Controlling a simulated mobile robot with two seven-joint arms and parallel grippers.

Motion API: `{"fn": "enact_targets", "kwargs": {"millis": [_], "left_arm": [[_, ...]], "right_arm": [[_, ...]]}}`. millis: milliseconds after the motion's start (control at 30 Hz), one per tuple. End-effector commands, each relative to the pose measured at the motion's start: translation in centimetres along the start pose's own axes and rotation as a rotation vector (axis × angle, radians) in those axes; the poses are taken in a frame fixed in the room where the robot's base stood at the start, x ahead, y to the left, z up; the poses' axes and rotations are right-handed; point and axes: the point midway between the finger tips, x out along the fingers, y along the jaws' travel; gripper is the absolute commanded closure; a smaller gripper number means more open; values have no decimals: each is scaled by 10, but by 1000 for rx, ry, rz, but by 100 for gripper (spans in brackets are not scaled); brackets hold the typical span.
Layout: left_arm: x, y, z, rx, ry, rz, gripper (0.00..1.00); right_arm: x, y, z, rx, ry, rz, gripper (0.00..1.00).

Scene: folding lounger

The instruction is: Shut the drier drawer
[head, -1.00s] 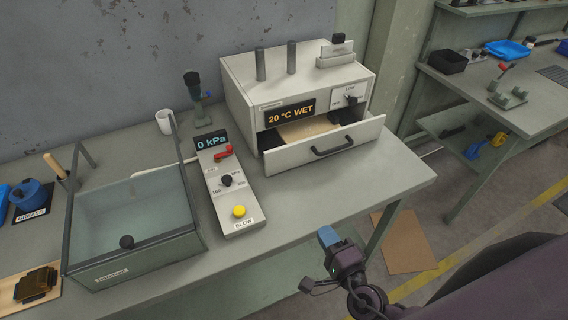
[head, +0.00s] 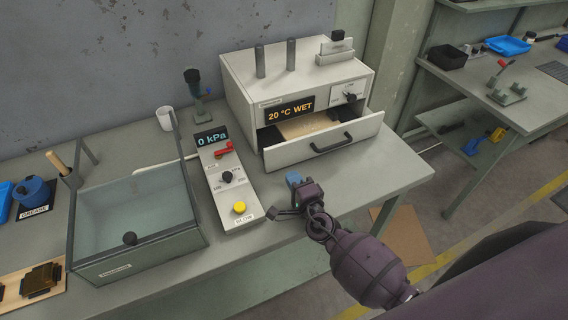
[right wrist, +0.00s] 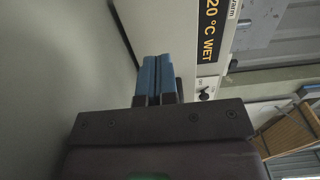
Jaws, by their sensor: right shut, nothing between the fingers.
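The drier (head: 240,88) is a pale box at the back of the bench, with a display reading "20 °C WET" (head: 290,110). Its drawer (head: 361,137) is pulled out at the front, with a dark handle (head: 331,144) and a tan board (head: 305,126) inside. My right gripper (head: 294,180) is over the bench's front part, in front of and below the drawer, apart from it. Its blue fingers are shut and empty; they also show in the right wrist view (right wrist: 154,78), with the drier's front ahead. My left gripper is not in view.
A control panel with a "0 kPa" display (head: 211,137), red lever and yellow button (head: 239,207) stands left of the drier. A clear-walled box (head: 140,258) is farther left. Bare bench top (head: 390,175) lies in front of the drawer.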

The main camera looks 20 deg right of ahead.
Motion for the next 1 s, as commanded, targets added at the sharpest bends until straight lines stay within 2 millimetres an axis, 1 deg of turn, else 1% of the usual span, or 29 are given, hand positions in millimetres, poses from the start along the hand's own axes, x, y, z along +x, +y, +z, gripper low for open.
{"fn": "enact_targets", "kwargs": {"millis": [33,200,400,600,900,1000], "left_arm": [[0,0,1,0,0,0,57],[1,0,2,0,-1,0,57],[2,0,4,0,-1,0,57],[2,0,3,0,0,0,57],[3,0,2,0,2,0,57],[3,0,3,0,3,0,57]], "right_arm": [[10,0,0,0,0,-1,100],[36,0,1,0,-1,0,100],[55,1,0,0,-1,0,100],[61,0,0,0,-1,0,100],[62,0,0,0,-1,0,100],[67,0,0,0,-1,0,100]]}}
